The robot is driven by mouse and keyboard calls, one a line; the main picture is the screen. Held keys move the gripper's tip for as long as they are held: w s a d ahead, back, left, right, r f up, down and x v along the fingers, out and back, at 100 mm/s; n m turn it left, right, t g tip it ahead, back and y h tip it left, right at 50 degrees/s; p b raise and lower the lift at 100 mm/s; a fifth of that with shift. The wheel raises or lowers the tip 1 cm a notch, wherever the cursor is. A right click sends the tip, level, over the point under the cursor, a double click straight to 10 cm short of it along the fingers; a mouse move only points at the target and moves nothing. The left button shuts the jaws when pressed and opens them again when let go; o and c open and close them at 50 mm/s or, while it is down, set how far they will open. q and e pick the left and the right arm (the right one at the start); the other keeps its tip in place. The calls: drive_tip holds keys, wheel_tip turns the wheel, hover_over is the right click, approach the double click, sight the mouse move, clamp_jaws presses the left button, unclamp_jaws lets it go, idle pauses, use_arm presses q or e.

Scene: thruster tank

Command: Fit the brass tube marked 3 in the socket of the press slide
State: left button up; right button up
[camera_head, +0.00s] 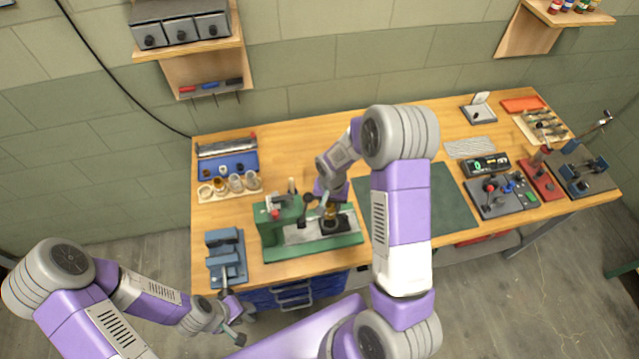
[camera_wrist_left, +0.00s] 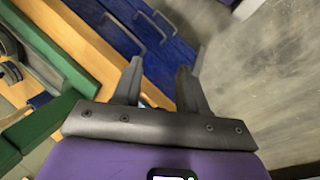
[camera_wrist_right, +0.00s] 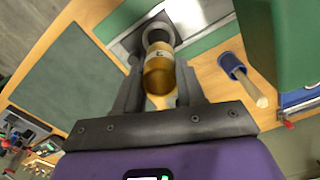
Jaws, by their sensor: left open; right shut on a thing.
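The brass tube (camera_wrist_right: 158,75) is in my right gripper (camera_wrist_right: 160,88), between its fingers in the right wrist view. It carries a pale label whose mark I cannot read surely. Its far end is at a grey ring (camera_wrist_right: 157,35) on the press slide; I cannot tell whether it is inside. In the head view the tube (camera_head: 331,211) stands over the dark block of the slide (camera_head: 337,226), right of the green press (camera_head: 270,226). My right gripper (camera_head: 329,200) partly hides it. My left gripper (camera_head: 234,334) is open and empty, below the table's front edge; its fingers (camera_wrist_left: 160,78) are apart.
A wooden rack (camera_head: 206,192) with several cups or tubes stands at the left. A blue vise (camera_head: 226,258) is at the front left. A green mat (camera_head: 445,195) lies right of the press. A control box (camera_head: 500,196) stands further right.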

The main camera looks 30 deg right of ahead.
drive_tip(key=shift+s+f+b, duration=0.2)
drive_tip(key=shift+f+b, duration=0.95)
drive_tip(key=shift+f, duration=0.7)
drive_tip(key=shift+f+b, duration=1.2)
drive_tip(key=shift+f, duration=0.1)
drive_tip(key=o, duration=1.2)
wheel_tip(320, 180, up, 8)
drive_tip(key=shift+f, duration=0.2)
